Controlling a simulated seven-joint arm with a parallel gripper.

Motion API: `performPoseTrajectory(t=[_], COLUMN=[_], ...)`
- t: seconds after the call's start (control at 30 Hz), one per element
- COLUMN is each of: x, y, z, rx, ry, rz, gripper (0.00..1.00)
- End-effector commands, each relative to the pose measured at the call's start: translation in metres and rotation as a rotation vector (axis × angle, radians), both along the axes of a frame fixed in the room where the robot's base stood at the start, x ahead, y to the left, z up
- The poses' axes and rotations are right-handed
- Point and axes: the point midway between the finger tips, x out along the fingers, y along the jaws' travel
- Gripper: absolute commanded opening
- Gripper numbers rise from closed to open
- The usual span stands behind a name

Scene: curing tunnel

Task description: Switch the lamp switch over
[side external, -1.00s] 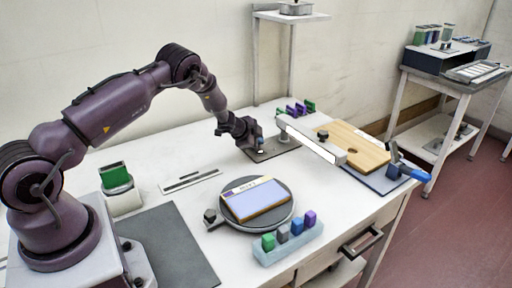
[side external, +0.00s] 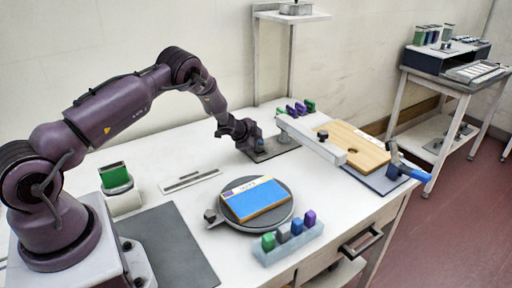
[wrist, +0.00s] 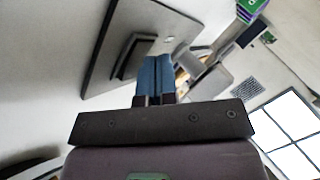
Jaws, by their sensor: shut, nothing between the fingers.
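My gripper (side external: 258,146) is shut and empty, low over a dark base plate (side external: 277,149) at the back of the bench. In the wrist view the blue fingers (wrist: 157,72) are together in front of the same plate (wrist: 104,68). A dark raised rocker-like piece, seemingly the lamp switch (wrist: 131,56), lies on the plate just left of the fingertips. I cannot tell whether they touch it or which way it is set. In the side view my gripper hides the switch.
A white arm (side external: 310,140) extends just right of my gripper, over a wooden board (side external: 360,150). A round turntable (side external: 283,213) holds a blue-faced panel (side external: 256,198). A pale rack (side external: 290,247) of coloured blocks stands in front. Purple and green pieces (side external: 297,108) stand behind.

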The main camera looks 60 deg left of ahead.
Motion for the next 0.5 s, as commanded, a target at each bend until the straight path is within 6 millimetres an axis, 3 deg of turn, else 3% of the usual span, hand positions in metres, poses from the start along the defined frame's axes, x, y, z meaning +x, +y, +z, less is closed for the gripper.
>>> performPoseTrajectory(t=[0.5], x=[0.000], y=[-0.001], z=[0.013], rx=[0.001], ry=[-0.001], rz=[0.000], gripper=[0.00])
